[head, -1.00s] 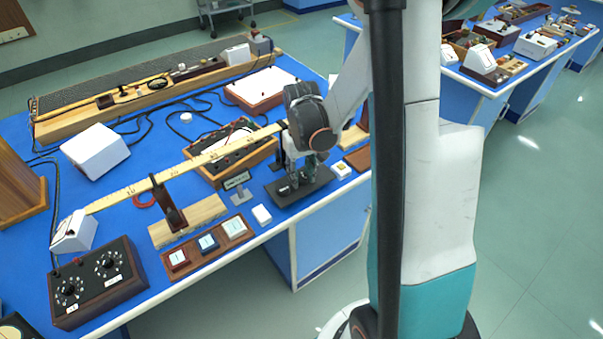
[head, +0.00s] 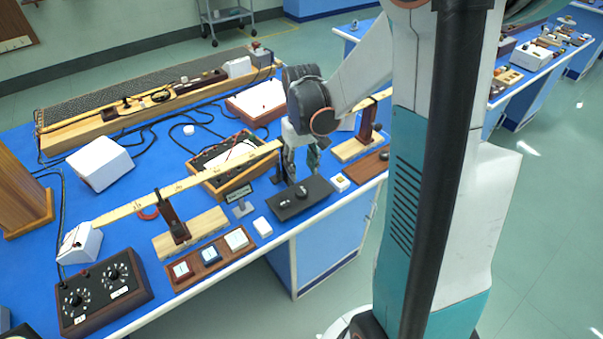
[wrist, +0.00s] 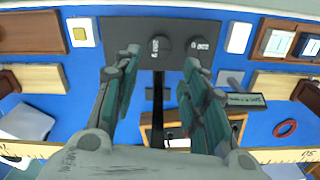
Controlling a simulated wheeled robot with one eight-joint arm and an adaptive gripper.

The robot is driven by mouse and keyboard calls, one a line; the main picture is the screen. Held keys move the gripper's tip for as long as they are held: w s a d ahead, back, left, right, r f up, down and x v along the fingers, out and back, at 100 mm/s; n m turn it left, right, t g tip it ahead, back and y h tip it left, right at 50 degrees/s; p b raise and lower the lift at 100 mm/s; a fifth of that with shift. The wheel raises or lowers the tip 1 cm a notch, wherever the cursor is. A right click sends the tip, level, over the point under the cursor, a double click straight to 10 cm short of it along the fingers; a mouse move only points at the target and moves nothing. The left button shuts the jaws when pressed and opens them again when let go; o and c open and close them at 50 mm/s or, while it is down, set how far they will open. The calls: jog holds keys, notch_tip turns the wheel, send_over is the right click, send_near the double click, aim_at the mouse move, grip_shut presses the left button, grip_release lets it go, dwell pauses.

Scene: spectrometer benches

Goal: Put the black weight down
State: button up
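A black tray (head: 318,192) lies near the front edge of the blue bench. Two small black weights with white labels stand on it, one on the left (head: 283,198) and one on the right (head: 302,191). The wrist view shows both weights, (wrist: 160,45) and (wrist: 199,46), upright and apart on the black tray (wrist: 130,32). Which one the task names I cannot tell. My gripper (wrist: 161,60) is open and empty, its fingers spread wide. In the head view my gripper (head: 303,162) hangs just above the tray, clear of the weights.
A long wooden metre rule (head: 190,182) on a pivot stand (head: 172,218) runs past my gripper. A small sign (head: 238,194) stands left of the tray. White blocks (head: 263,227) and (head: 340,182) flank the tray. A wooden-framed meter box (head: 207,172) lies behind.

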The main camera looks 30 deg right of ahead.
jog(key=shift+r+p, duration=0.35)
jog(key=shift+r, duration=1.25)
